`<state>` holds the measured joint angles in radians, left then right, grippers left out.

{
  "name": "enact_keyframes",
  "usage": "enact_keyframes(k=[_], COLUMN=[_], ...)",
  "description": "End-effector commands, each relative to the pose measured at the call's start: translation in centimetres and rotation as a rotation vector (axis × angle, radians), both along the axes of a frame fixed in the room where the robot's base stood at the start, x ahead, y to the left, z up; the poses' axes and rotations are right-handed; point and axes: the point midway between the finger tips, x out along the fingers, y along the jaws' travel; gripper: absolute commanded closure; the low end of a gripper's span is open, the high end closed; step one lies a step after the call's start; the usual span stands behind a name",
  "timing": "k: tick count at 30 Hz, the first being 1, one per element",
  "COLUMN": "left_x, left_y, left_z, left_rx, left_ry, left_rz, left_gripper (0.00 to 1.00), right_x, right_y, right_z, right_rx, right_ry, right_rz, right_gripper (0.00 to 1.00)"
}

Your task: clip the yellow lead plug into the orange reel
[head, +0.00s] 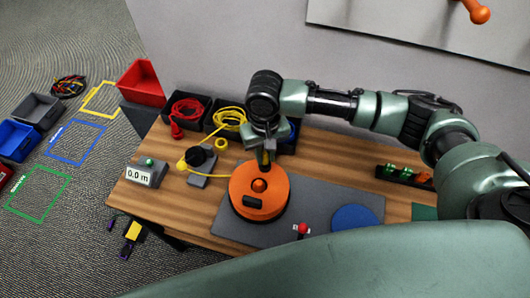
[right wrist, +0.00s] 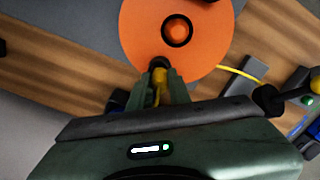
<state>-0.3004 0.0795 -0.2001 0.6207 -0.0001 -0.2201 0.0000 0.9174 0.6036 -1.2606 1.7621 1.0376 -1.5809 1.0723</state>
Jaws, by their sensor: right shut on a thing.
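The orange reel (head: 270,207) lies flat on a grey mat on the workbench, with an orange centre knob and a dark block on its face. It also shows in the right wrist view (right wrist: 140,32). My right gripper (head: 265,158) is over the reel's far edge. In the right wrist view, the gripper (right wrist: 160,88) is shut on the yellow lead plug (right wrist: 159,95), whose dark tip is at the reel's rim. I cannot tell whether it touches the reel. The yellow lead (right wrist: 237,73) runs beyond the reel. My left gripper is not in view.
A dark round guide (head: 195,157) and a length display (head: 143,174) reading 0.0 m stand left of the reel. Bins with a red cable (head: 187,110) and a yellow cable (head: 230,117) stand behind.

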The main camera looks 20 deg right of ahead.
Motion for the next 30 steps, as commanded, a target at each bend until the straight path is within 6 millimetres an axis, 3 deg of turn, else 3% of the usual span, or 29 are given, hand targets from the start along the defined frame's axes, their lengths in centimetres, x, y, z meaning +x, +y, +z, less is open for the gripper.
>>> enact_keyframes(k=[1,2,3,5,17,30], left_x=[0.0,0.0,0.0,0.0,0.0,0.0], left_y=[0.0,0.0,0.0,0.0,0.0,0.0], left_z=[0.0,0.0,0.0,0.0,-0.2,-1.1], left_rx=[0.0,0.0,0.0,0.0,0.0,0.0], left_ry=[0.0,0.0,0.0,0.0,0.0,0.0], left_rz=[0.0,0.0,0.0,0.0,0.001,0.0], left_gripper=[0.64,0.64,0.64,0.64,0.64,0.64], right_x=[-0.1,-0.1,-0.1,-0.1,0.0,0.0], right_y=[0.0,0.0,0.0,0.0,0.1,0.0], right_z=[-0.1,-0.1,-0.1,-0.1,0.6,7.1], right_rx=[0.0,0.0,0.0,0.0,0.002,0.001], right_ry=[0.002,0.002,0.002,0.002,0.0,0.001], right_rz=[0.0,0.0,0.0,0.0,0.001,0.001], right_gripper=[1.0,0.79,0.68,0.56,0.56,0.56])
